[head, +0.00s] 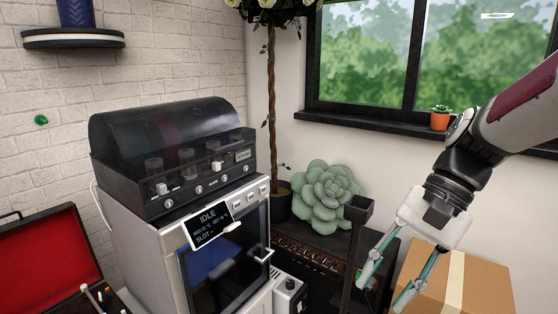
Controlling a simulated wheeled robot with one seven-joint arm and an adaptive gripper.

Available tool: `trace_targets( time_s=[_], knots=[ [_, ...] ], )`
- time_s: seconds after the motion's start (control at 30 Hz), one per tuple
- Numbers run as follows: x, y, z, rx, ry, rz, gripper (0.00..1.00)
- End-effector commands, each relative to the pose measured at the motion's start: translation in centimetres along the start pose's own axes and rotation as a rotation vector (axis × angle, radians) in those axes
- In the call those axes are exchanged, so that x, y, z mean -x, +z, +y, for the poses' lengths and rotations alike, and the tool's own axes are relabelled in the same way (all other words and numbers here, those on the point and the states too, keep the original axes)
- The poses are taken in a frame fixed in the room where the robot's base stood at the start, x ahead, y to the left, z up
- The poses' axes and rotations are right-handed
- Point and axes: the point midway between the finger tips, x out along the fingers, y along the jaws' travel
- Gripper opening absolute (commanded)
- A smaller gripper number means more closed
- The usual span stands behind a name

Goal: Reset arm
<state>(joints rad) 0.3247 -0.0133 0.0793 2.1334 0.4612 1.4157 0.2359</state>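My gripper (384,280) hangs at the right of the head view, at the end of my arm, pointing down and to the left. Its two fingers, with teal strips, are spread apart. I see nothing between them. The gripper shows in front of a cardboard box (470,282) and a dark stand; I cannot tell how far it is from either.
An open red-lined case (45,262) is at lower left. A potted tree and a succulent (328,196) stand behind. A window sill (370,123) runs along the right wall.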

Motion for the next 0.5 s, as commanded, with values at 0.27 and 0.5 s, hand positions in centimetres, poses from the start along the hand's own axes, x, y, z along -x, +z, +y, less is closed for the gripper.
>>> trace_targets(
  time_s=[0.27,0.5],
  knots=[
    [-0.8,6.2,4.9,0.269,0.180,0.220,0.36],
    [-1.6,8.8,9.2,0.468,0.299,0.374,0.36]
  ],
)
